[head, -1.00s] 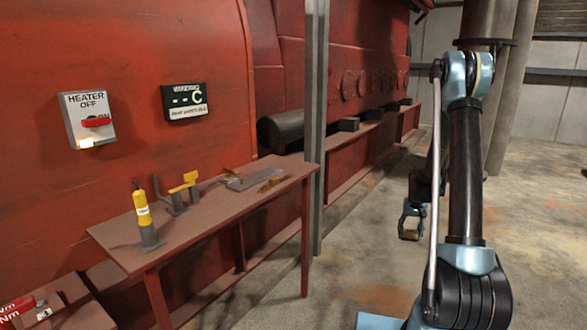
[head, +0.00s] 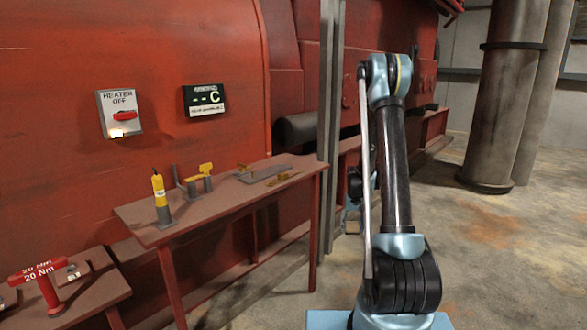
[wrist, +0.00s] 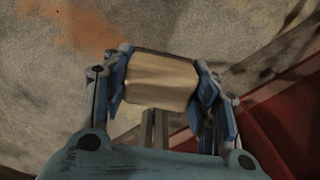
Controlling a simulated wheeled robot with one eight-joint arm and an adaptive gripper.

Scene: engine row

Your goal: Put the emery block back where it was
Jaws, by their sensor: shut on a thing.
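My gripper (wrist: 162,62) is shut on a tan block, which I take to be the emery block (wrist: 160,82). In the wrist view the block sits between the two blue fingers, with blurred floor beyond it. In the head view my gripper is mostly hidden behind my arm, right of the grey post, and the block cannot be made out there. The red-brown bench (head: 190,225) stands left of my arm. On it are an upright yellow tool (head: 160,190), a yellow-headed piece on grey stands (head: 200,175) and a flat grey plate (head: 268,174).
A grey post (head: 330,90) rises at the bench's right end. A lower bench at left holds a red 20 Nm tool (head: 45,285). A heater switch (head: 120,114) and a display (head: 205,100) are on the red wall. Open floor (head: 490,260) lies at right, with a thick pillar (head: 505,100).

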